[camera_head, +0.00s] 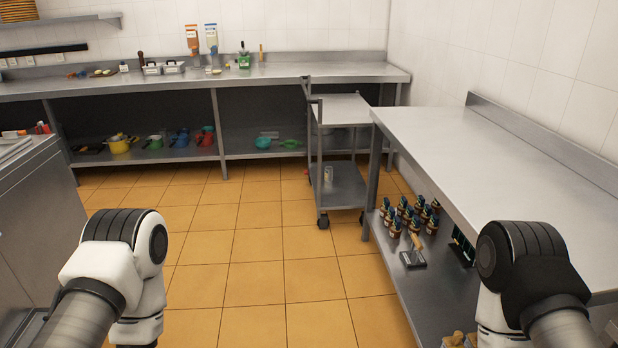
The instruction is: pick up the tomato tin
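A small pale cylinder, which looks like a tin (328,174), stands upright on the lower shelf of a metal trolley (342,193). It is too small for me to read a label, so I cannot tell whether it is the tomato tin. No other clear tin shows. Links of both my arms show at the bottom left and bottom right, but neither gripper is in view. Both arms are far from the trolley.
A steel table (480,150) stands at the right, with several small bottles (410,215) on its lower shelf. A long counter (270,74) runs along the back wall, with pots beneath. A metal cabinet (35,225) stands at the left. The tiled floor (255,260) between is clear.

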